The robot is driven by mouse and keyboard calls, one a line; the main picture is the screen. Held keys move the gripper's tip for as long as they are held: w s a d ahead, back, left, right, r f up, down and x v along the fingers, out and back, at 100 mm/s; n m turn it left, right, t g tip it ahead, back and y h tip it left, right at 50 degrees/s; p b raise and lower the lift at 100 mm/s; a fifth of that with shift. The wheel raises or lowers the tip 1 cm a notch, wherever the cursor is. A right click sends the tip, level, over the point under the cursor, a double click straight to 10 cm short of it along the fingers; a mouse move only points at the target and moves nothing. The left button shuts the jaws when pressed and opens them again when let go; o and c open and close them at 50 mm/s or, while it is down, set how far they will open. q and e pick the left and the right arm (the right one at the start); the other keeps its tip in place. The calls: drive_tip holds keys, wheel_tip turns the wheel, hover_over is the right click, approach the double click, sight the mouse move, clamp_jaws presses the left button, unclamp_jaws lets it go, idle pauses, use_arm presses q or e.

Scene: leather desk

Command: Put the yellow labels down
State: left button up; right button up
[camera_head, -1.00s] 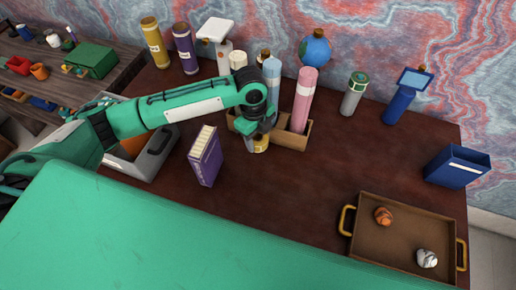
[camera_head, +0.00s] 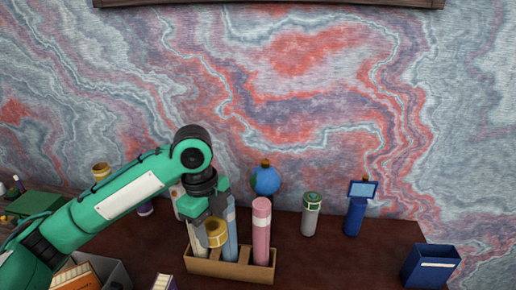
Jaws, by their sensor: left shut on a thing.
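The yellow labels (camera_head: 216,233), a small roll of yellow with a paler centre, hang in my left gripper (camera_head: 212,222). The gripper is shut on them, its fingers pointing down. In this view they overlap the tubes of the wooden rack (camera_head: 228,270); how far in front of the rack they are I cannot tell. My right gripper is not in view.
The rack holds a pink tube (camera_head: 261,230), a blue tube (camera_head: 231,240) and a pale one. A globe (camera_head: 265,181), a grey-green cylinder (camera_head: 311,214) and a blue stand (camera_head: 355,212) are behind. A blue bin (camera_head: 431,264) stands at right.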

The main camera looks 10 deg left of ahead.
use_arm(q)
drive_tip(key=n, duration=0.2)
drive_tip(key=a+f+n, duration=0.1)
drive_tip(key=n, duration=0.1)
drive_tip(key=f+n, duration=0.1)
drive_tip(key=n, duration=0.1)
drive_tip(key=shift+w+a+t, duration=0.1)
drive_tip(key=shift+a+t, duration=0.25)
drive_tip(key=shift+t, duration=0.05)
drive_tip(key=a+f+n+t+y, duration=0.1)
drive_tip(key=a+f+n, duration=0.3)
drive_tip(key=n, duration=1.2)
drive_tip(key=shift+a+f+n, duration=0.4)
drive_tip(key=shift+f, duration=0.4)
drive_tip(key=shift+r, duration=0.1)
